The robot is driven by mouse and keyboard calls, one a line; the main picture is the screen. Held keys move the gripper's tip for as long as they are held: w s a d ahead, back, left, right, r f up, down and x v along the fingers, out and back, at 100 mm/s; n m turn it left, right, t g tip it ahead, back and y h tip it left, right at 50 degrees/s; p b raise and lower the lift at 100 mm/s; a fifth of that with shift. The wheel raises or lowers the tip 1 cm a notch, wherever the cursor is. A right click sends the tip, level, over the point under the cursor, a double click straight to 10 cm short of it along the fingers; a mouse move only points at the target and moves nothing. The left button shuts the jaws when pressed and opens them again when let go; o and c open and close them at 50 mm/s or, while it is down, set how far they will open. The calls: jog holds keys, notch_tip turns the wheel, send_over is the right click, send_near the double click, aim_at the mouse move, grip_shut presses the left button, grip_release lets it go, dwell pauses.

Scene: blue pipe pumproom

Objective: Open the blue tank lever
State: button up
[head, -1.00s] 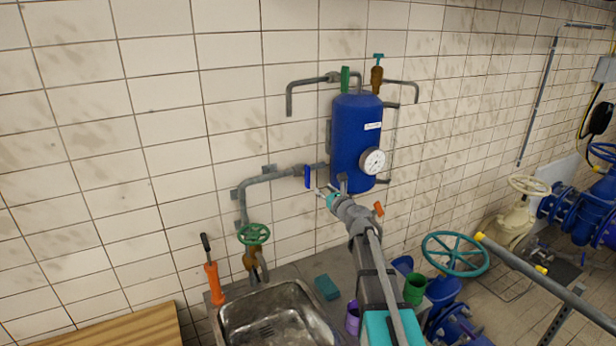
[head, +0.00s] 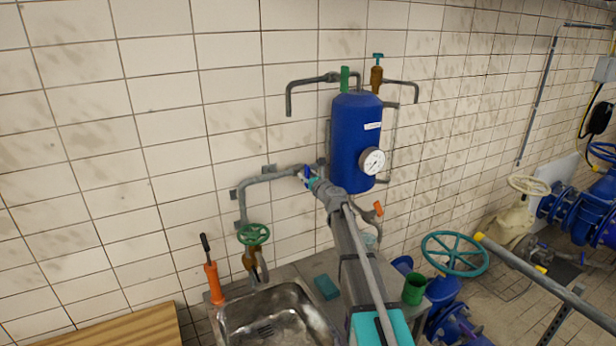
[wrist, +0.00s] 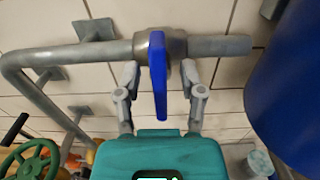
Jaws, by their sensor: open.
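The blue lever (wrist: 158,76) sits on a grey valve body on the horizontal wall pipe, left of the blue tank. In the wrist view it hangs down and its lower part lies between the two grey fingers. My gripper (wrist: 160,84) is open, with one finger on each side of the lever and a visible gap on both sides. In the head view the lever (head: 307,170) shows just at my gripper's tip and is partly hidden by it. The blue tank (head: 355,130) is fixed to the wall and carries a round gauge (head: 372,161).
The grey pipe (wrist: 95,54) runs along the tiled wall and bends down at the left. An orange-handled lever (head: 378,208) is below the tank, right of my arm. Below are a green handwheel (head: 253,234), an orange tool (head: 213,282) and a metal sink (head: 275,312).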

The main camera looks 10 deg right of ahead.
grip_shut()
dwell(0.3)
